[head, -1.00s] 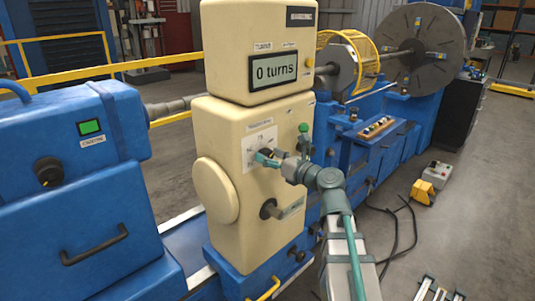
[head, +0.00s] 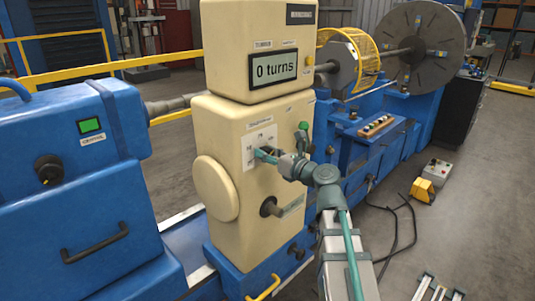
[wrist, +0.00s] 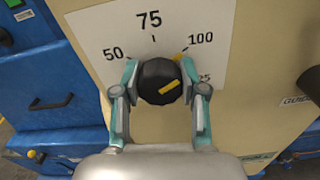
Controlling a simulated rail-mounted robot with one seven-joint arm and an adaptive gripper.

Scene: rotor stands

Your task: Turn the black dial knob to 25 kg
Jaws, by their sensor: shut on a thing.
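The black dial knob (wrist: 158,82) sits on a white scale plate (wrist: 225,25) marked 50, 75 and 100. A partly covered marking at the right ends in "25". A yellow bar lies on the knob's face, and a yellow pointer at its upper right edge points toward 100. My gripper (wrist: 160,90) is shut on the knob, with one teal finger on its left side and one on its right. In the head view my gripper (head: 266,155) is at the cream housing's front, covering much of the knob and part of the plate (head: 247,152).
A green-knobbed lever (head: 303,127) is right of the plate, and a shaft handle (head: 270,207) is below. A blue cabinet (head: 70,190) stands at left.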

